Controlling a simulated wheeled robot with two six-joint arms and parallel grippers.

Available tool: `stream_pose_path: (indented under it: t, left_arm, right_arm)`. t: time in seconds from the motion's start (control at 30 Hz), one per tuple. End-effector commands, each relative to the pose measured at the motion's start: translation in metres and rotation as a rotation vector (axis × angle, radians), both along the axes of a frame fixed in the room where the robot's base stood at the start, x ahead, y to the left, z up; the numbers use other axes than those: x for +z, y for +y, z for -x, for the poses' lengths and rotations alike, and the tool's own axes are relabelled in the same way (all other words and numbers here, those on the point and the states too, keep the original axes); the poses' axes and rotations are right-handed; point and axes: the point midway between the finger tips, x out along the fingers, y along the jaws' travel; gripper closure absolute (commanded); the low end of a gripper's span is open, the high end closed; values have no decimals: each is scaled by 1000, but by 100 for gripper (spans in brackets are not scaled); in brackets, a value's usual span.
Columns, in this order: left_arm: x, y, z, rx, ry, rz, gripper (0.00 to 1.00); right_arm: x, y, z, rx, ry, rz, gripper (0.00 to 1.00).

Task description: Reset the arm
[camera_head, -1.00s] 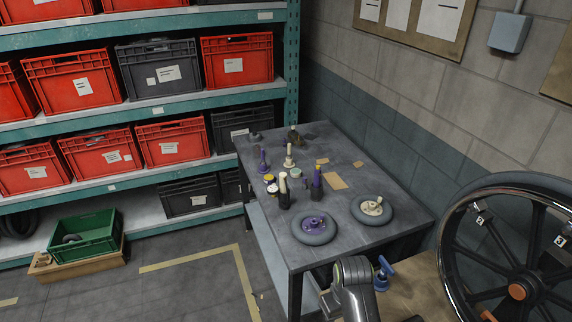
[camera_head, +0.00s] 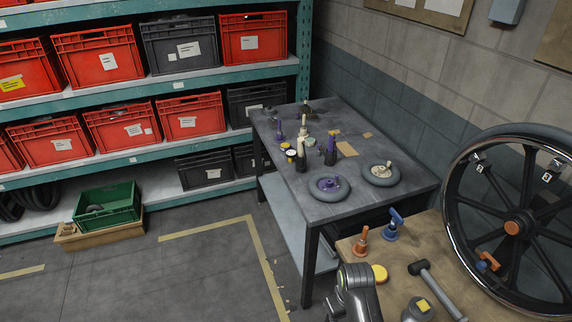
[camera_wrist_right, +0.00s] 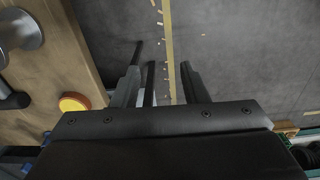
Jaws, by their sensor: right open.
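My right gripper (camera_wrist_right: 160,88) shows in the right wrist view, with its fingers apart and nothing between them. It hangs above the grey floor, beside the edge of the wooden bench (camera_wrist_right: 45,75). In the head view, a grey link of my arm (camera_head: 357,290) rises at the bottom centre, in front of the wooden bench; its gripper is out of that picture. My left gripper is in neither view.
A dark table (camera_head: 325,208) holds two small wheels and several bottles. The wooden bench carries a hammer (camera_head: 435,288), a yellow disc (camera_head: 380,272) and a large wheel (camera_head: 515,225). A shelf of crates stands left; a green crate (camera_head: 107,205) sits low. The floor between is clear.

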Motion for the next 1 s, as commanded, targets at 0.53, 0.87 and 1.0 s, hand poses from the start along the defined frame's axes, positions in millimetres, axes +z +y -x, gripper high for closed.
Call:
stream_pose_path:
  t: [0.53, 0.87, 1.0]
  left_arm:
    - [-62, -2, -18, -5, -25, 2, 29]
    - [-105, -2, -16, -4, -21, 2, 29]
    - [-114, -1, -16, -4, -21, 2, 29]
  right_arm:
    - [-253, -65, 126, -145, -21, 17, 60]
    - [-386, -131, 304, -305, -61, 45, 60]
    - [-404, -149, 352, -348, -80, 59, 60]
